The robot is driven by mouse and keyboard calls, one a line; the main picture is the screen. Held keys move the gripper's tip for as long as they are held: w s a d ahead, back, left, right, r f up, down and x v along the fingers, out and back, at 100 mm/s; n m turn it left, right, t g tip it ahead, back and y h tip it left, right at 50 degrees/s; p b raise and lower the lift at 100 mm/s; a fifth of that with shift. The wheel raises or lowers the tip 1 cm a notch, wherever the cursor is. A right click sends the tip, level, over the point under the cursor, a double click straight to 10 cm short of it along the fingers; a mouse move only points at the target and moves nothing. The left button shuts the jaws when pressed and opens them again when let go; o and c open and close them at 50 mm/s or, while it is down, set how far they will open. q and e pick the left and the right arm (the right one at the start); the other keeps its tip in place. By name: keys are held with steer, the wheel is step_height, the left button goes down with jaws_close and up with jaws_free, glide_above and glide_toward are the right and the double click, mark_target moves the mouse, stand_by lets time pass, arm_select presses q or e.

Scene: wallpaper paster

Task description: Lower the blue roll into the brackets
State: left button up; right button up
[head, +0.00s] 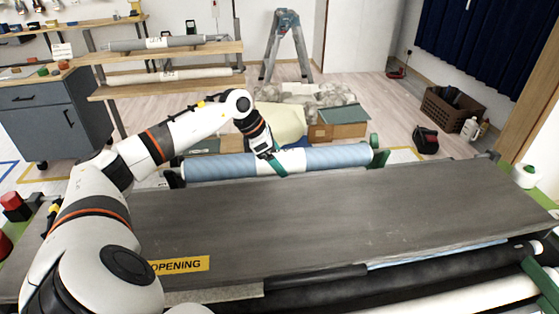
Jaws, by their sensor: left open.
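The blue roll (335,157) lies level along the far edge of the grey table, with a white band near its middle. A dark bracket (173,179) stands at its left end and another bracket (379,157) with a green knob at its right end. The roll's ends are close to both brackets; I cannot tell whether they rest fully in them. My right gripper is out of view.
The grey tabletop (350,214) is clear, with a yellow "OPENING" label (180,265) at its front left. Dark and white rollers (430,280) run along the front. A stepladder (286,45), a wooden box (338,122) and a basket (452,108) stand behind. A shelf (165,85) holds other rolls.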

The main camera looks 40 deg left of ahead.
arm_select(q)
steer(key=b+v, duration=0.1)
steer(key=v, duration=1)
steer(key=shift+d, duration=0.1)
